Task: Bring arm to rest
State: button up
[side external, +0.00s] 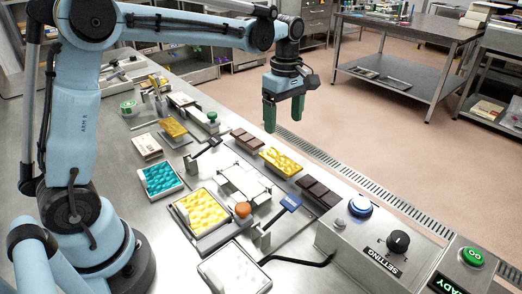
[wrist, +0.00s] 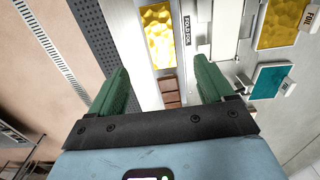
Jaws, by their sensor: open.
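My gripper (side external: 284,118) hangs from the blue arm above the far edge of the steel bench, its green fingers pointing down. In the wrist view my gripper (wrist: 165,88) shows its two green fingers wide apart with nothing between them.
A control box (side external: 375,245) with a blue button and black knob stands at the front right. Open floor (side external: 350,130) lies beyond the bench.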

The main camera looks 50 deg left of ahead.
jog(key=s+d+m+t, duration=0.1)
jog(key=s+m+t, duration=0.6)
jog(key=s+m, duration=0.9)
jog(key=shift+d+f+m, duration=0.15)
jog(key=shift+f+m, duration=0.3)
jog(key=shift+m, duration=0.55)
